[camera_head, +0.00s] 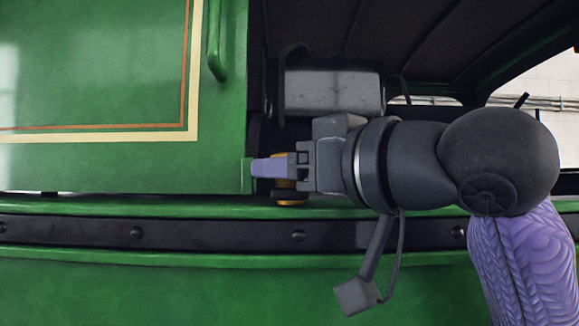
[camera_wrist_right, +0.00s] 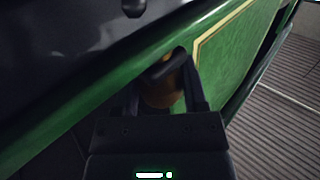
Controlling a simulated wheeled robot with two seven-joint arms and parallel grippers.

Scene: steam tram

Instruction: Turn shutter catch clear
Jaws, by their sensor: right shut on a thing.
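The shutter catch (camera_head: 289,192) is a small orange-brass piece at the lower right edge of the green panel, just above the green ledge. In the right wrist view the catch (camera_wrist_right: 160,95) shows a dark bar over its orange body, between my fingers. My right gripper (camera_head: 264,168) comes in from the right and is shut on the catch; its lilac fingers hide part of it. The green shutter panel (camera_head: 90,80), lined in cream and orange, fills the left of the head view; it also shows in the wrist view (camera_wrist_right: 235,60). My left gripper is not in view.
A green ledge (camera_head: 120,207) and a dark riveted band (camera_head: 180,237) run below the catch. A grey box (camera_head: 333,90) sits close above my right gripper. A green handle (camera_head: 216,50) is on the panel's edge. The dark opening lies behind my arm.

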